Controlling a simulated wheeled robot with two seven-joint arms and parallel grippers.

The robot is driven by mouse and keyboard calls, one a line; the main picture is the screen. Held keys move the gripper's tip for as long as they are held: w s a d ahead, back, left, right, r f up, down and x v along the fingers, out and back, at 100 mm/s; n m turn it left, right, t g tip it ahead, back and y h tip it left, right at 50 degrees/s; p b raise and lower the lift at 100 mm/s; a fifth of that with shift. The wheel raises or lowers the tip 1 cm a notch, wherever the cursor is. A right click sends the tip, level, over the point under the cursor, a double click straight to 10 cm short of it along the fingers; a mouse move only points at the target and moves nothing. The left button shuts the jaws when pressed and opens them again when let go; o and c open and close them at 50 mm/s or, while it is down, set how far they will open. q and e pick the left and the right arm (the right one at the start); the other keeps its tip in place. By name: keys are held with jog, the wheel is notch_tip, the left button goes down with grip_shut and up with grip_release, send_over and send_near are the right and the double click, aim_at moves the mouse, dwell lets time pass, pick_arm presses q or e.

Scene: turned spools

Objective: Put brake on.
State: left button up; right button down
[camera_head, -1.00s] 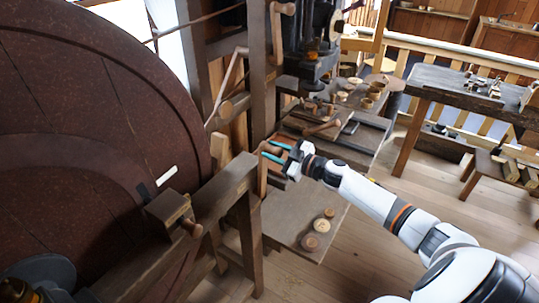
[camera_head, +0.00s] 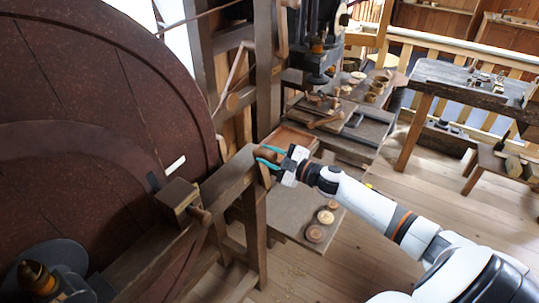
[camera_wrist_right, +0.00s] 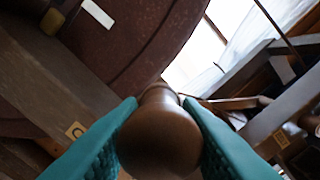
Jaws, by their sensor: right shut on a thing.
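A large dark reddish-brown wheel (camera_head: 90,90) fills the left of the head view, with a white mark near its rim. A wooden block with a peg (camera_head: 178,196) sits on the frame beam beside the wheel. My right gripper (camera_head: 264,157) is at the near wooden post. In the right wrist view its teal fingers (camera_wrist_right: 160,125) are shut on a rounded brown wooden knob (camera_wrist_right: 160,138), one finger on each side. The knob hides what lies behind it, and I cannot tell how its lever is set. My left gripper is not in view.
A low board with several round turned discs (camera_head: 318,233) lies below my right forearm. A bench with tools and small bowls (camera_head: 345,125) stands behind it. A dark table (camera_head: 465,90) is at the right.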

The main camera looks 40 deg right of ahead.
jog(key=shift+a+f, duration=0.1)
jog(key=shift+f, duration=0.1)
jog(key=c, duration=1.1)
grip_release()
jog(key=shift+o, duration=0.3)
jog(key=shift+a+r, duration=0.1)
jog(key=shift+s, duration=0.1)
jog(key=shift+s+d, duration=0.2)
jog(key=b+v, duration=0.2)
jog(key=v, duration=0.9)
jog(key=shift+s, duration=0.2)
